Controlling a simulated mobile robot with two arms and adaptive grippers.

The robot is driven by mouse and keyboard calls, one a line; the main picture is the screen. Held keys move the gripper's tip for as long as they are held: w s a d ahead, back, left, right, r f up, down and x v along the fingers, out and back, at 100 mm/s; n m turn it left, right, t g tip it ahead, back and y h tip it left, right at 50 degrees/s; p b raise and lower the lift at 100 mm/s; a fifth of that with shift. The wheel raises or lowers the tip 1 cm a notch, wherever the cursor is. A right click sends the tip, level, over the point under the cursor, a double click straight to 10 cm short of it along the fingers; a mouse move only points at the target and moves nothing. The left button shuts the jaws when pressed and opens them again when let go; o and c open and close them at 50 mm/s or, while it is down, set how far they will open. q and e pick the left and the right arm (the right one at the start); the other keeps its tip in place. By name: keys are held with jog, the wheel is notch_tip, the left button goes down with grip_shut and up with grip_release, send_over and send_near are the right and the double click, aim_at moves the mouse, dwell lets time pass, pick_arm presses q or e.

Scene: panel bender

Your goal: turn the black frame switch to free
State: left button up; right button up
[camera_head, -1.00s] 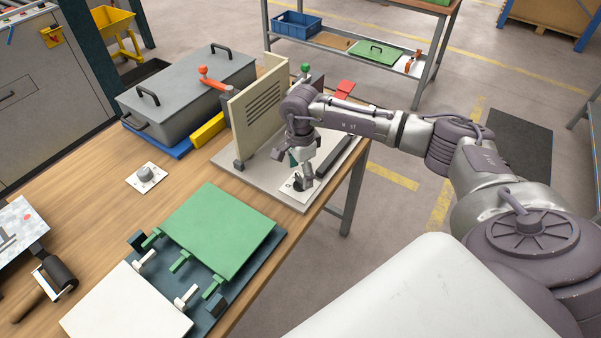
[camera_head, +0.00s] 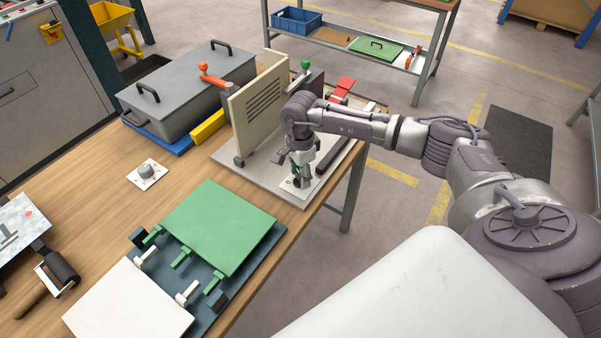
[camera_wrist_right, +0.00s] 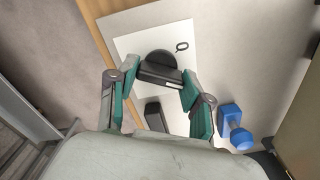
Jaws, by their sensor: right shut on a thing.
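The black frame switch (camera_wrist_right: 158,62) is a round black knob with a raised grip bar on a white plate (camera_wrist_right: 195,40). A short white mark shows near one end of the bar, and a small dark symbol is printed on the plate to the knob's right. My right gripper (camera_wrist_right: 161,82) points down at the plate, its green-and-grey fingers closed on both ends of the bar. In the head view my right gripper (camera_head: 300,181) is at the near corner of the fixture base (camera_head: 262,183), and it largely hides the switch. My left gripper is out of view.
A beige upright panel (camera_head: 262,105) stands on the fixture just left of my right wrist. A dark bar lies right of the gripper. A blue part (camera_wrist_right: 235,128) is near the right finger. A separate grey knob (camera_head: 146,171) and a green panel (camera_head: 220,225) are on the table.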

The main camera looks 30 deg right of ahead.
jog(key=shift+f+n+b, duration=0.1)
jog(key=shift+n+b, duration=0.5)
jog(key=shift+b, duration=0.3)
jog(key=n+b, duration=0.5)
jog(key=shift+w+f+b, duration=0.1)
jog(key=shift+b, duration=0.25)
jog(key=n+b, duration=0.2)
jog(key=n, duration=0.1)
jog(key=shift+b, duration=0.35)
jog(key=shift+r+n+b, duration=0.25)
jog(key=shift+n+b, duration=0.6)
jog(key=shift+n, duration=0.45)
jog(key=o, duration=1.2)
jog(key=shift+c, duration=0.2)
jog(key=shift+r, duration=0.1)
